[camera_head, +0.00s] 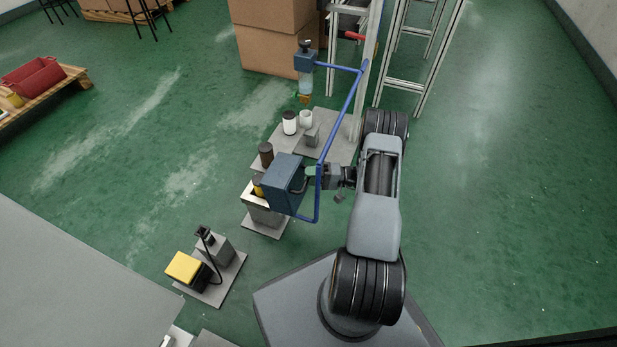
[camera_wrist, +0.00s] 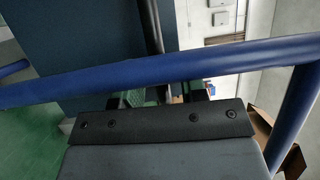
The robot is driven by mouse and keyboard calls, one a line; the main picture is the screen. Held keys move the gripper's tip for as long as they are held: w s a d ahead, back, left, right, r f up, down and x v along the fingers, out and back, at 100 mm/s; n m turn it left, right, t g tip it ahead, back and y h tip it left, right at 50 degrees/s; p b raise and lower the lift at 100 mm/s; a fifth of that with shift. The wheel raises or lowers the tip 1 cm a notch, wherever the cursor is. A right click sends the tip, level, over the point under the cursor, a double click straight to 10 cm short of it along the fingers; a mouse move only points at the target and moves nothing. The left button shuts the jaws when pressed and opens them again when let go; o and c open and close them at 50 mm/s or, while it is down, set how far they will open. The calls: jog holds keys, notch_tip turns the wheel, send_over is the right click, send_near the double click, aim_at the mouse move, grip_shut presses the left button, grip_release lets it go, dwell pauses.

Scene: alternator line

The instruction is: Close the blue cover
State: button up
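The blue cover (camera_head: 284,184) is a dark blue box-shaped piece standing over a grey fixture, just left of my gripper in the head view. A large dark blue surface, likely the same cover (camera_wrist: 85,40), fills the upper left of the wrist view. A bright blue tube frame (camera_head: 340,117) runs beside it and passes close to my wrist; its bar (camera_wrist: 170,72) crosses the wrist view. My gripper (camera_head: 311,172) is at the cover's right side. The bar partly hides the fingers, so their opening and any contact with the cover are unclear.
A grey plate with white and dark cylinders (camera_head: 290,122) lies behind the cover. A yellow-topped unit (camera_head: 186,267) stands at lower left. Cardboard boxes (camera_head: 270,50) and an aluminium frame (camera_head: 404,84) stand at the back. The green floor at right is clear.

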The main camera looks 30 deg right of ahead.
jog(key=shift+w+a, duration=0.15)
jog(key=shift+a, duration=0.2)
grip_shut()
dwell(0.4)
